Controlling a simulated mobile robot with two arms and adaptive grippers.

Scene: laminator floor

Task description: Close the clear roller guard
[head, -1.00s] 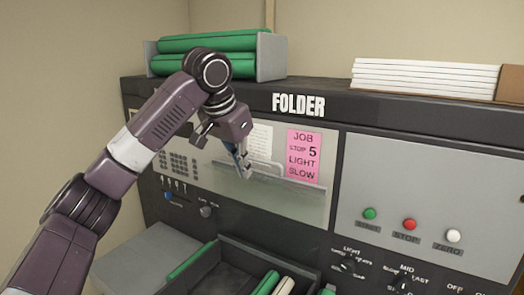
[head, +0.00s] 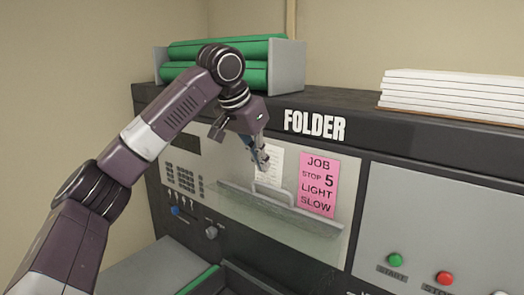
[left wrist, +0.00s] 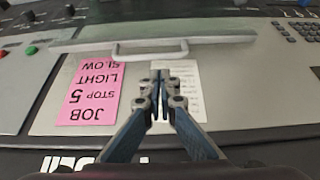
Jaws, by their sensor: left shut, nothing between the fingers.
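The clear roller guard (head: 300,226) is a see-through panel with a pale edge bar on the front of the folder. A pale loop handle (head: 272,194) stands at the bar. In the left wrist view, the handle (left wrist: 150,53) and bar lie beyond my fingertips. My left gripper (head: 263,163) is shut and empty, a little above the handle and apart from it, in front of a white printed sheet. Its closed fingers (left wrist: 160,78) also show in the left wrist view. The guard's exact tilt is hard to tell. My right gripper is not in view.
A pink job card (head: 318,185) is right of the handle. A keypad (head: 184,179) and knobs are left of the guard. Green rolls in a rack (head: 287,66) and a white paper stack (head: 455,93) stand on top. Start and stop buttons (head: 395,259) are at right.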

